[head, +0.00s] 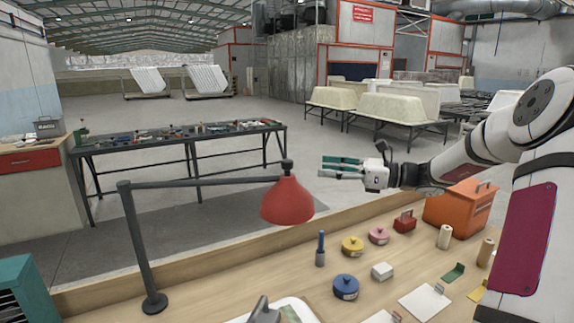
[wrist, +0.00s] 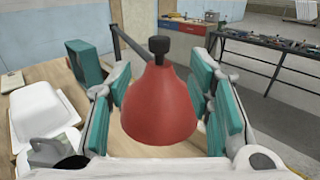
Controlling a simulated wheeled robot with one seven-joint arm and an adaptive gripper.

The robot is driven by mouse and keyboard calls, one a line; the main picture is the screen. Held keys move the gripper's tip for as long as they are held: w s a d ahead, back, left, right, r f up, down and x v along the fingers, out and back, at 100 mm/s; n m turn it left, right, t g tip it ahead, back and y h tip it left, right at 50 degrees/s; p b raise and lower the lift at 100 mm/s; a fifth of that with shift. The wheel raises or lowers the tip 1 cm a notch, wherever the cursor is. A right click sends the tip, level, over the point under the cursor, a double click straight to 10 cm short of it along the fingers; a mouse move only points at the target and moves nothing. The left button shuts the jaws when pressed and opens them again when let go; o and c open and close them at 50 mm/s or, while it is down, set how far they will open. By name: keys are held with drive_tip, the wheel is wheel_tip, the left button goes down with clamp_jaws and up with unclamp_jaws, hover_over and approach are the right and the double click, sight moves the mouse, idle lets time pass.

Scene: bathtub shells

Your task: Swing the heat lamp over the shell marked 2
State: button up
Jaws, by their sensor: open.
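The heat lamp has a red cone shade (head: 287,200) with a black knob on top, hung from a dark arm (head: 205,183) on an upright post at the left of the bench. In the wrist view the shade (wrist: 160,105) shows ahead, framed between the green-padded fingers. My gripper (head: 322,167) is open and empty, right of and above the shade in the head view, pointing left; they look apart. White shell-like pieces (wrist: 45,112) lie on the bench in the wrist view; one is cut off at the head view's bottom edge. I see no number 2.
Blue (head: 346,287), yellow (head: 352,246) and pink (head: 378,236) pots, a blue-handled tool (head: 320,248) and an orange box (head: 461,208) stand on the bench. A teal cabinet (head: 16,290) is at left. Cream bathtub shells (head: 400,107) stand on racks behind.

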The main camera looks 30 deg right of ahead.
sight(287, 164)
drive_tip(key=x, duration=1.1)
drive_tip(key=shift+w+a+f, duration=0.1)
drive_tip(key=shift+w+a, duration=0.05)
clamp_jaws()
